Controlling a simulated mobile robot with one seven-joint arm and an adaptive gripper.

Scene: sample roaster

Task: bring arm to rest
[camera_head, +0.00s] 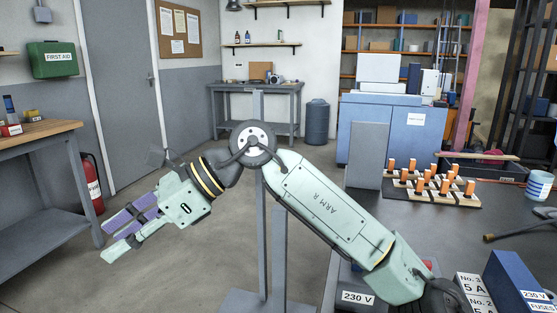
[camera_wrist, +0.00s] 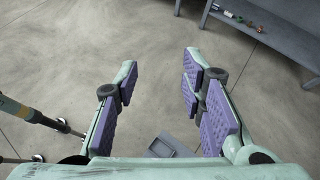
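My arm (camera_head: 325,200) reaches from the lower right up to an elbow and then down to the left. My gripper (camera_head: 122,232) hangs over open floor at the left, in front of the wooden-topped bench. In the wrist view my gripper (camera_wrist: 162,75) has its two purple-padded fingers wide apart. Nothing is between them but bare concrete floor, so it is empty. It touches nothing that I can see.
A wooden-topped bench (camera_head: 40,129) and a red fire extinguisher (camera_head: 92,182) stand at the left. A dark table (camera_head: 420,220) at the right bears a rack of orange-topped pieces (camera_head: 435,187) and a blue box (camera_head: 517,280). The middle floor is clear.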

